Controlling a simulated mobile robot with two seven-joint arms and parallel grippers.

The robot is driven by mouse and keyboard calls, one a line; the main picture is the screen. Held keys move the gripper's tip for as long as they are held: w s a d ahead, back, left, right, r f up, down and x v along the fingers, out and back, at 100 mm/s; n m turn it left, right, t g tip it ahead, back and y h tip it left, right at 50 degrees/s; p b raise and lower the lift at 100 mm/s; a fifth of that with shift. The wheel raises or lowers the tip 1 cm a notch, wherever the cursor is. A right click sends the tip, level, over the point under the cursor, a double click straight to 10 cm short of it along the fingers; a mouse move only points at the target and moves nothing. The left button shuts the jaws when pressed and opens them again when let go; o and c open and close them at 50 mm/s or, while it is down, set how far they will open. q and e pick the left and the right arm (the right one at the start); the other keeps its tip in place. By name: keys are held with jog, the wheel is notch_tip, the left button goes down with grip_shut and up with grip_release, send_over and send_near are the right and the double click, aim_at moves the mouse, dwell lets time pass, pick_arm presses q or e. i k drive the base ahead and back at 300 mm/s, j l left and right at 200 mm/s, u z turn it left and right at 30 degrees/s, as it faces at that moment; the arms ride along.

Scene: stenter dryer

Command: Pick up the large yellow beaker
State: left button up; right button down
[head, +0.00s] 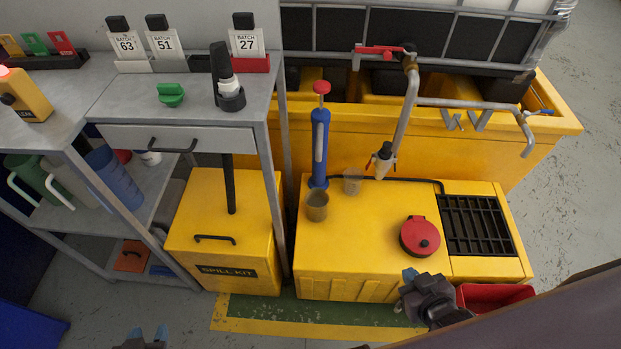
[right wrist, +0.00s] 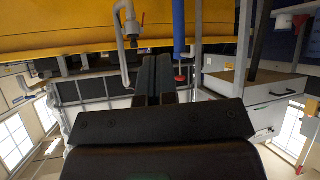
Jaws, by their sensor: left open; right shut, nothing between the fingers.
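No beaker that is clearly yellow shows. On the yellow tank top (head: 370,240) stand two see-through beakers: a greyish one (head: 316,207) below the blue hand pump (head: 320,150), and a paler one (head: 352,181) behind it to the right. I cannot tell whether either has a yellow tint of its own. My right gripper (head: 412,280) is shut and empty at the tank's front edge, right of both beakers; its closed fingers (right wrist: 153,78) show in the right wrist view. My left gripper (head: 148,334) is open at the bottom edge, far from the beakers, mostly cut off.
A red cap (head: 420,237) and black grating (head: 477,225) are on the tank's right part. A red tray (head: 490,296) is beside my right gripper. The spill kit box (head: 222,230) and shelving with jugs (head: 115,178) stand left.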

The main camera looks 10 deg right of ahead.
aim_at(316, 200)
jog(key=i+j+z, duration=0.1)
jog(key=j+z, duration=0.2)
jog(key=j, duration=0.35)
jog(key=j+z, duration=0.3)
jog(key=j, duration=0.35)
jog(key=i, duration=0.05)
